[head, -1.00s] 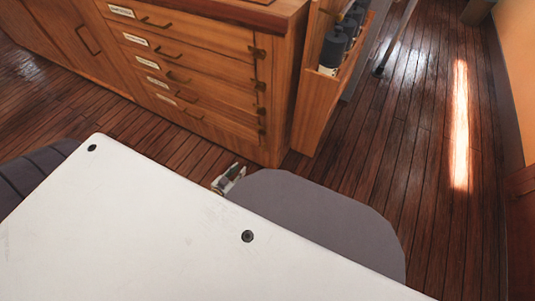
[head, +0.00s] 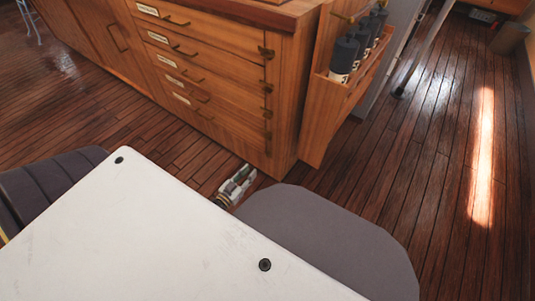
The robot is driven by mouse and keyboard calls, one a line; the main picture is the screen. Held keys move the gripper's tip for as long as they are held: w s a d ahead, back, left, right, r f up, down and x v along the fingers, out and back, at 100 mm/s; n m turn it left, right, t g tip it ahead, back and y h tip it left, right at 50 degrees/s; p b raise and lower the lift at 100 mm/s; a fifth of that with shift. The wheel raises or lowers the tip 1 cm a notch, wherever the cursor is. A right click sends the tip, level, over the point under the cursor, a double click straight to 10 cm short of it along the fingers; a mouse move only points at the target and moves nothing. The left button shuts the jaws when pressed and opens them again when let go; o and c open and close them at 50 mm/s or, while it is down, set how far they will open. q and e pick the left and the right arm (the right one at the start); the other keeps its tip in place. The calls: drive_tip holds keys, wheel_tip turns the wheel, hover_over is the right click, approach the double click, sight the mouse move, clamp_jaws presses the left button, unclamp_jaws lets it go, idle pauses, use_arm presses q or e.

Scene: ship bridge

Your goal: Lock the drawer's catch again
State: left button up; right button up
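A wooden chest of flat drawers (head: 215,68) stands ahead, with brass handles and white labels. All its drawer fronts look flush and closed. Small brass catches (head: 266,52) line the right edge of the drawer fronts; they are too small to tell which are turned or locked. My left gripper (head: 243,176) shows small beyond the pale panel in the foreground, low in front of the chest's lower right corner. It appears apart from the chest and catches. Whether its fingers are open or shut is unclear. My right gripper is not in view.
A bin (head: 509,38) stands at the far right. The plank floor (head: 430,170) to the right is clear.

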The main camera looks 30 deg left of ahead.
sight(267, 153)
use_arm(q)
drive_tip(key=shift+w, duration=0.1)
